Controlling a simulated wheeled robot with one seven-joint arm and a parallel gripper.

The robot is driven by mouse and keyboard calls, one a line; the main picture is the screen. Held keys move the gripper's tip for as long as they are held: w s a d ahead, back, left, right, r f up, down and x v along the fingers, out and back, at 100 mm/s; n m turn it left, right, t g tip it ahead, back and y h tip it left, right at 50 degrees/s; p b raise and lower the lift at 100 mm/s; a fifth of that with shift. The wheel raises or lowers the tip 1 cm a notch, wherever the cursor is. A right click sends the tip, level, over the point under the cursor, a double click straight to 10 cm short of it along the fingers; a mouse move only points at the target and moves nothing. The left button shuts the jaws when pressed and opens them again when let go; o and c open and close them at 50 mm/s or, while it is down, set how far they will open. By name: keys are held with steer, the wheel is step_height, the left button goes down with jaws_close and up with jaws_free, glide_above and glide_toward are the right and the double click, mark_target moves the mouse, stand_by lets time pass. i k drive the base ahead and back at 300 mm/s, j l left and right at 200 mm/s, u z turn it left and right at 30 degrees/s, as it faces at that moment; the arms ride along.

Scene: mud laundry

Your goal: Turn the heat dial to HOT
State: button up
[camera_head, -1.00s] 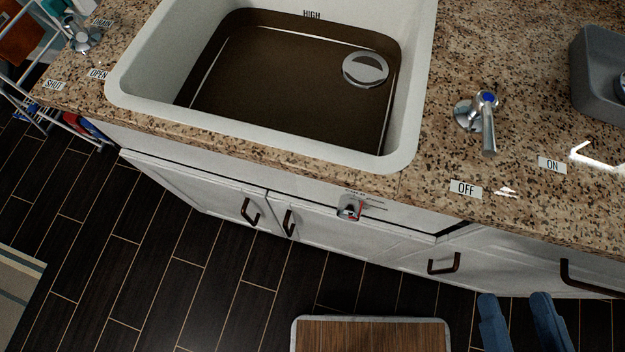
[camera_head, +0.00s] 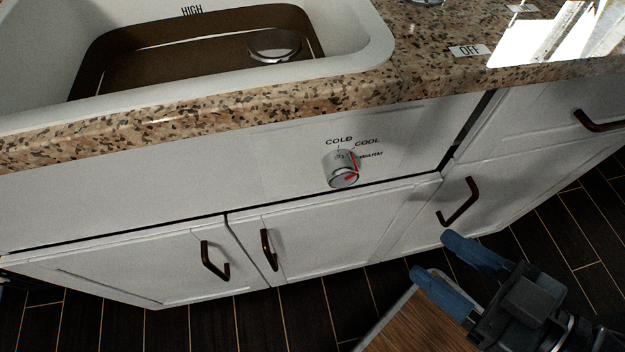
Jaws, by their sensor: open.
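The heat dial (camera_head: 342,170) is a small silver-grey knob with a red mark, on the white panel (camera_head: 290,170) below the counter edge. The labels COLD, COOL and WARM show above it and to its right; no HOT label can be read in this view. The red pointer line runs on the knob's right side, near WARM, but its exact setting is hard to tell. My gripper (camera_head: 428,257), with two blue fingers, is open and empty, below and to the right of the dial and apart from it.
A white sink (camera_head: 352,45) is set in the speckled counter (camera_head: 200,110) above. Cabinet doors with dark handles (camera_head: 460,203) lie below the panel and close to my gripper. A wood-topped board (camera_head: 415,325) is under my gripper on the dark floor.

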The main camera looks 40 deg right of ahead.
mark_target(341, 169)
steer(key=k+j+z, duration=0.4)
steer(key=k+j, duration=0.3)
steer(key=k, duration=0.15)
